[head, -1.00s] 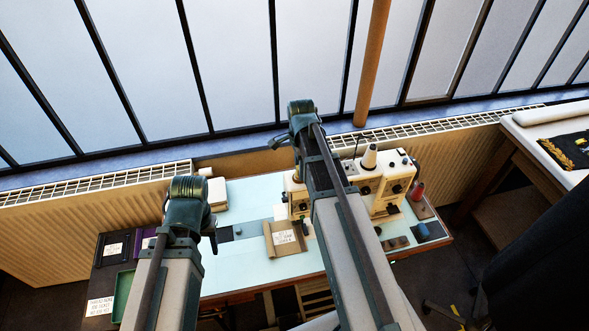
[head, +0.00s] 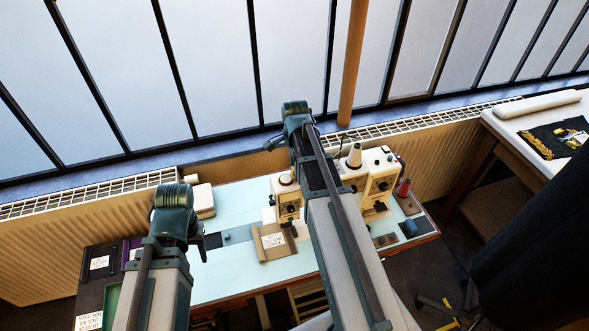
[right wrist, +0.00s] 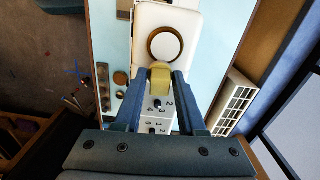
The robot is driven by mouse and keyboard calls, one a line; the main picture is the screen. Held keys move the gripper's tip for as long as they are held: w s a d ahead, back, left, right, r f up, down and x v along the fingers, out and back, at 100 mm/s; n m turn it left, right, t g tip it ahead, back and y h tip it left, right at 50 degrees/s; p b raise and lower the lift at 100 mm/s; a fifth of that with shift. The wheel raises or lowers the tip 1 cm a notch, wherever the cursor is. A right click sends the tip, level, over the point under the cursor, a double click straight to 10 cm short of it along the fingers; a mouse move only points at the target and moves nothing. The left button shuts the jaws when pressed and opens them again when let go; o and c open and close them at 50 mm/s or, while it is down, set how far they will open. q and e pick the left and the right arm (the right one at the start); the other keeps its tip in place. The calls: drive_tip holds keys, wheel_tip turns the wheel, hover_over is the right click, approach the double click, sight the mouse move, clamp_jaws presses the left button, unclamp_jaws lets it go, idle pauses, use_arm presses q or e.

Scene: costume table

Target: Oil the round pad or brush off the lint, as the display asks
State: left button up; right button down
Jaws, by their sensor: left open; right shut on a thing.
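A cream sewing machine (head: 378,172) stands on the pale blue table (head: 235,197); its left part (head: 286,195) shows left of my right arm. In the right wrist view, a white disc with a brown ring (right wrist: 165,45) lies on a white surface beyond my fingertips; it may be the round pad. My right gripper (right wrist: 160,78) is shut on a yellowish object (right wrist: 159,72), seen against the numbered machine part. The head view hides this grip behind my arm. My left gripper (head: 203,249) hangs open over the table's left part. A card on a brown stand (head: 273,241) has unreadable text.
A red spool (head: 403,188) and a blue item (head: 409,227) are at the table's right end. Dark trays and white notes (head: 89,321) are at the left. A radiator (head: 90,235) and windows run behind. Pale blue tabletop is clear at the front middle.

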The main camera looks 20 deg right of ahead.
sight(286, 179)
drive_tip(key=shift+w+a+r, duration=0.1)
drive_tip(key=shift+w+a, duration=0.05)
drive_tip(key=shift+a, duration=0.65)
drive_tip(key=shift+w+a, duration=0.1)
drive_tip(key=shift+a, duration=0.7)
drive_tip(key=shift+a, duration=0.1)
drive_tip(key=shift+w+a, duration=0.2)
drive_tip(key=shift+a, duration=1.25)
drive_tip(key=shift+w, duration=0.25)
drive_tip(key=shift+s+d, duration=0.15)
drive_tip(key=shift+d, duration=0.65)
drive_tip(key=shift+s+d, duration=0.15)
drive_tip(key=shift+d, duration=0.65)
drive_tip(key=shift+d, duration=0.15)
drive_tip(key=shift+s+d, duration=0.2)
drive_tip(key=shift+d, duration=1.25)
